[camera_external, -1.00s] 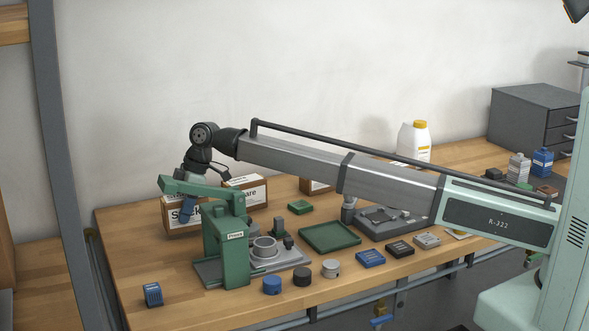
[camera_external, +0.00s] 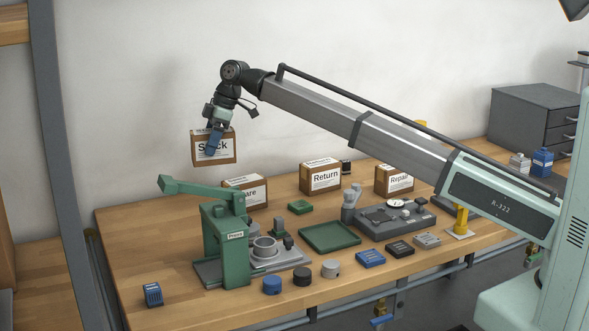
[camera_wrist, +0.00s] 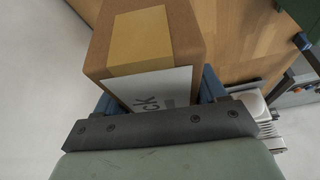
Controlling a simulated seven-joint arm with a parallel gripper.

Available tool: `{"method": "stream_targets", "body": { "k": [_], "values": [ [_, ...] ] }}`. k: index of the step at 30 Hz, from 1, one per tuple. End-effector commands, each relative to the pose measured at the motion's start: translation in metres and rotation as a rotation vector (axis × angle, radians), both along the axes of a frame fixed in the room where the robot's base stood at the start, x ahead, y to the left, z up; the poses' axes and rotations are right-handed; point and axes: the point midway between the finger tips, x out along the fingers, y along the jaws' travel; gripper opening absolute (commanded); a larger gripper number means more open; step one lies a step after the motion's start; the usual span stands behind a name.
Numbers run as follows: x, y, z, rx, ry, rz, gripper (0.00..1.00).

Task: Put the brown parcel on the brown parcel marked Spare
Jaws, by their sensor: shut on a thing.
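A brown parcel with a white label, partly covered, that seems to read Stock (camera_external: 226,156) hangs in the air above the back left of the bench. My gripper (camera_external: 214,143) is shut on it. In the wrist view the parcel (camera_wrist: 188,30) fills the space beyond my gripper (camera_wrist: 160,95), with a tan strip on its top. The brown parcel marked Spare (camera_external: 256,192) stands on the bench, lower and to the right of the held parcel. The green press partly hides its left side, so only the end of its label shows.
A green press (camera_external: 226,245) with a raised lever stands in front of the Spare parcel. Parcels marked Return (camera_external: 320,178) and Repair (camera_external: 388,182) stand to the right. A green tray (camera_external: 330,237) and a small green block (camera_external: 300,207) lie nearby.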

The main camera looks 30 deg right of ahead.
Motion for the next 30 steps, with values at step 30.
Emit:
{"method": "stream_targets", "body": {
  "k": [30],
  "values": [
    [-0.017,-0.083,-0.006,0.000,0.002,0.181,0.30]
  ]
}}
